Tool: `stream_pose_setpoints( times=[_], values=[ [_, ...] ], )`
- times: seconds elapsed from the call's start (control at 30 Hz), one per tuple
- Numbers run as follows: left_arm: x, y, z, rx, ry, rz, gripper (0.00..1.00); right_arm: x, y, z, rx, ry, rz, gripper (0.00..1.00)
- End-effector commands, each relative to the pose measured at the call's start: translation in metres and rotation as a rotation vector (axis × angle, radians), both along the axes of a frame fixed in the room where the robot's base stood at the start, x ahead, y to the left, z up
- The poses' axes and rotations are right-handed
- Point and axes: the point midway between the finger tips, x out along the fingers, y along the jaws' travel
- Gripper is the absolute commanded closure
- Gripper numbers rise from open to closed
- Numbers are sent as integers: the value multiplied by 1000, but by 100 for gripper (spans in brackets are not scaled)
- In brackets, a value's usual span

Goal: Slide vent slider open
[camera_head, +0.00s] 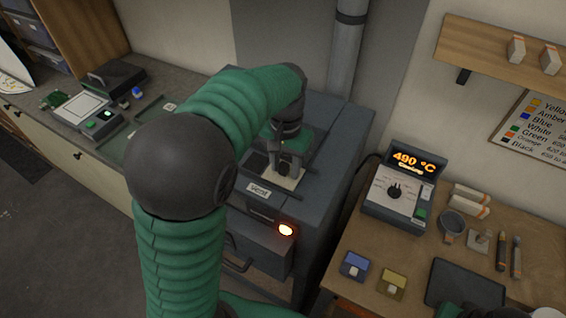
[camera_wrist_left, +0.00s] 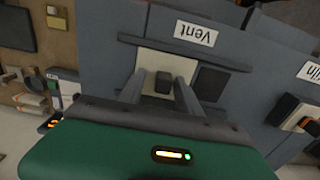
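The vent slider is a cream plate (camera_wrist_left: 182,66) with a dark knob (camera_wrist_left: 164,82), set in a rail on top of the grey kiln (camera_head: 331,140). In the head view the plate (camera_head: 289,182) shows behind the label "Vent". A dark square (camera_wrist_left: 211,83) lies beside the plate in the wrist view. My left gripper (camera_wrist_left: 162,92) is over the plate, its two fingers on either side of the knob with small gaps; it also shows in the head view (camera_head: 287,165). Dark shapes at the head view's bottom right edge may be my right gripper; I cannot tell its state.
A controller (camera_head: 402,188) reading 490 °C stands on the wooden bench (camera_head: 350,240) at right, with tools, a blue box (camera_head: 355,265) and a yellow box (camera_head: 392,283). A flue pipe (camera_head: 346,50) rises behind the kiln. A glowing lamp (camera_head: 286,230) is on its front.

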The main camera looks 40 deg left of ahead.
Motion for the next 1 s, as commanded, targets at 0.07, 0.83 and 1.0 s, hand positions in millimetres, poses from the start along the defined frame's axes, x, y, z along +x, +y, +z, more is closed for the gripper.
stream_pose_setpoints(
  times=[0.07, 0.83, 1.0],
  values=[
    [0, 1, 0, 0, 0, 0, 58, 0, 0, 0, 0, 0, 0, 100],
    [2, 0, 130, 4, -5, 0, 58, 0, 0, -6, 0, 0, 0, 100],
    [2, -1, 160, 3, -1, 0, 58, 0, 0, -4, 0, 0, 0, 100]
  ],
)
